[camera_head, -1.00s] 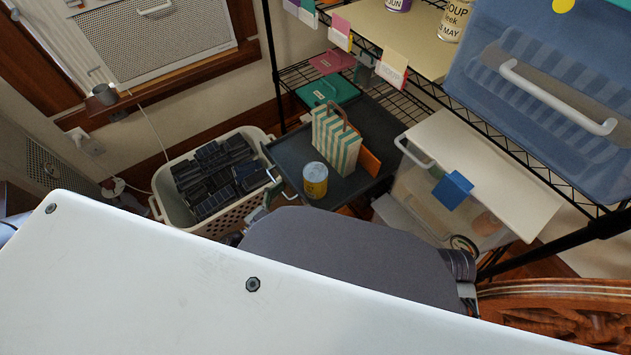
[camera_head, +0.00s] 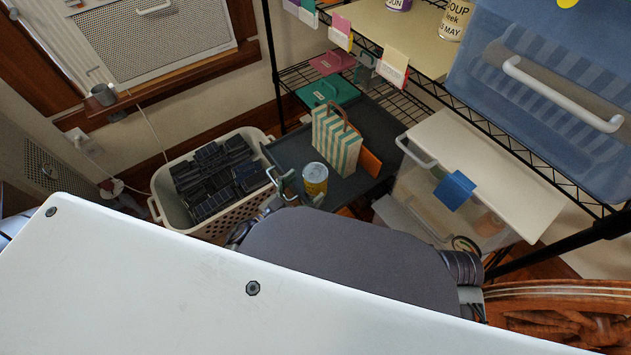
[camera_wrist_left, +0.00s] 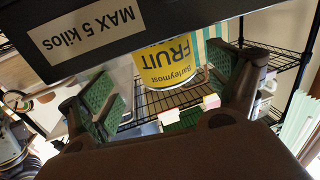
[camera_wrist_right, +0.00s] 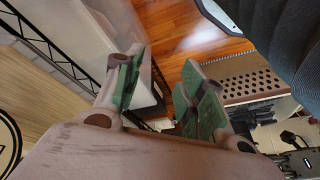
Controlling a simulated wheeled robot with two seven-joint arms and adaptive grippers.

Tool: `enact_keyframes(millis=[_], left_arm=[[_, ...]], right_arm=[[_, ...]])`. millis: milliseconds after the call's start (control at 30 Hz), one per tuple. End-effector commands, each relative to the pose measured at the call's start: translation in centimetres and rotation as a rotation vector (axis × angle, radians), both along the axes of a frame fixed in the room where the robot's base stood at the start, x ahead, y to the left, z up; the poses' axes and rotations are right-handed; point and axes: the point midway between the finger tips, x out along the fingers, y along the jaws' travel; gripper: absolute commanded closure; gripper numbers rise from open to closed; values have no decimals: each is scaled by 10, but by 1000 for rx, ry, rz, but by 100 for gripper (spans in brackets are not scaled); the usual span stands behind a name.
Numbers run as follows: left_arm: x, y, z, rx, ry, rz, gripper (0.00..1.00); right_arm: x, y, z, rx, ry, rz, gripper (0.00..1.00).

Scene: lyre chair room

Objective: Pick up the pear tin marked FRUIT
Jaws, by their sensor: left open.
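The tin marked FRUIT (camera_head: 315,178) is yellow and white and stands upright near the front edge of the dark tray (camera_head: 373,140). In the left wrist view the tin (camera_wrist_left: 170,65) appears upside down, its FRUIT label readable, partly hidden by the tray's dark wall. My left gripper (camera_head: 298,190) is at the tray's front edge, close to the tin. Its green-padded fingers (camera_wrist_left: 165,90) are spread, with the tin beyond and between them; contact cannot be told. My right gripper (camera_wrist_right: 162,70) is open and empty, away from the tin.
A striped bag (camera_head: 336,140) stands behind the tin. A white basket of dark items (camera_head: 200,222) is left of the tray. A clear bin with a white lid (camera_head: 490,165) is on the right. The tray wall bears a label, MAX 5 kilos (camera_wrist_left: 85,30).

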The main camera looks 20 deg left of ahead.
Motion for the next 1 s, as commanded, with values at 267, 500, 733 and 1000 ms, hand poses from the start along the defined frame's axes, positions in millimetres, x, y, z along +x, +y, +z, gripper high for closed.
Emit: enact_keyframes(millis=[267,500,733,1000], left_arm=[[11,-2,0,1,-3,-1,10],[31,-7,1,1,-3,-1,10],[46,-15,2,0,-1,-1,10],[50,-17,2,0,0,0,10]], right_arm=[[0,1,-2,2,-2,0,60],[2,2,12,14,-31,1,60],[1,5,12,26,-38,3,60],[-5,5,6,25,-27,6,60]])
